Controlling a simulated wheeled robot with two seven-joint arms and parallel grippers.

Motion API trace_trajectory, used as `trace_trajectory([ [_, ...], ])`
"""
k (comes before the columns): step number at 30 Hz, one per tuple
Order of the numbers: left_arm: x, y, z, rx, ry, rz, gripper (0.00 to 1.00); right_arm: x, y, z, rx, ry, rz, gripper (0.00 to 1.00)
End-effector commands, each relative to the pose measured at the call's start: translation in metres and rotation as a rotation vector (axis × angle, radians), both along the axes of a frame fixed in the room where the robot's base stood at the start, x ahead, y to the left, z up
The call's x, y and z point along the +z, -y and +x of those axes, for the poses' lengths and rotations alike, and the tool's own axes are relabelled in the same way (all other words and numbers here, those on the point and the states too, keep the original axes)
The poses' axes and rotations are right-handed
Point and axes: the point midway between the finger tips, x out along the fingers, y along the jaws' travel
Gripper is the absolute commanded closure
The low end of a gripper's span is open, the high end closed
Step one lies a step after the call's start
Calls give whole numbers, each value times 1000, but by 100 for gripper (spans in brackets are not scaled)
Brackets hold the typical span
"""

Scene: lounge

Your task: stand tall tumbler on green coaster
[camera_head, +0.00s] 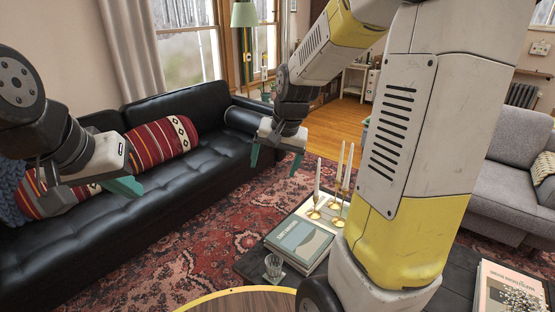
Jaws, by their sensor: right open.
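A clear glass tumbler (273,265) stands upright on the dark coffee table, in front of a grey-green book. Something pale greenish shows at its foot; I cannot tell whether this is the green coaster. No other coaster can be made out. My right gripper (276,161) is open and empty, with its teal fingertips apart, in the air beyond and above the coffee table. My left gripper (90,184) hangs in front of the black sofa at the left, open and empty, far from the tumbler. My own arm hides much of the coffee table.
On the coffee table (250,266), a book (299,243) lies by several candles in brass holders (338,210). More books (500,285) lie at the right end. A round wooden top with a yellow rim (235,291) is nearest. A black sofa (180,200) and grey sofa (490,185) flank the rug.

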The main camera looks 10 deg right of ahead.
Motion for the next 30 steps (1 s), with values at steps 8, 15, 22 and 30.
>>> trace_trajectory([
  [8,0,0,0,0,0,0,100,81,-5,-101,218,169,-47,15],
  [15,0,0,0,0,0,0,100,100,-8,-162,350,262,-96,15],
  [22,0,0,0,0,0,0,100,101,-9,-176,382,281,-110,15],
  [30,0,0,0,0,0,0,100,101,-9,-175,380,281,-110,15],
])
